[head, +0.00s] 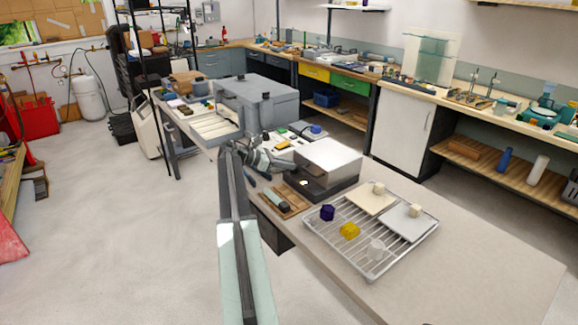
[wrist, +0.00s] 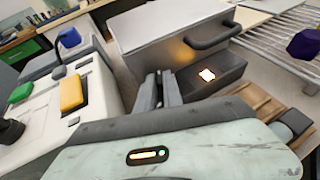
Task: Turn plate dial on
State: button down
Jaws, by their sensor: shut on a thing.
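The plate unit (head: 325,162) is a silver box on a dark base, on the near bench. In the wrist view its silver body (wrist: 160,40) has a dark handle (wrist: 213,38), and a glowing orange-white square (wrist: 207,75) is lit on the front of the dark base (wrist: 225,82). My gripper (wrist: 168,88) is at the front of this base, left of the lit square, with its fingers close together. It is shut on the plate dial, which the fingers hide. In the head view my gripper (head: 290,163) is at the unit's left side.
A white machine with yellow (wrist: 71,93), green and blue buttons stands left of the unit. A wooden tray (head: 279,201) lies in front. A wire rack (head: 372,262) with purple, yellow and clear pieces is to the right. The bench's right end is clear.

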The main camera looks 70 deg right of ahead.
jog(key=shift+w+d+m+g+y, duration=0.15)
jog(key=shift+m+g+y, duration=0.35)
jog(key=shift+m+y, duration=0.45)
jog(key=shift+f+y, duration=0.1)
jog(key=shift+y, duration=0.15)
jog(key=c, duration=1.5)
grip_release()
jog(key=shift+w+r, duration=0.3)
jog(key=shift+w, duration=0.05)
jog(key=p+v, duration=0.3)
jog(key=v, duration=0.4)
jog(key=shift+f, duration=0.2)
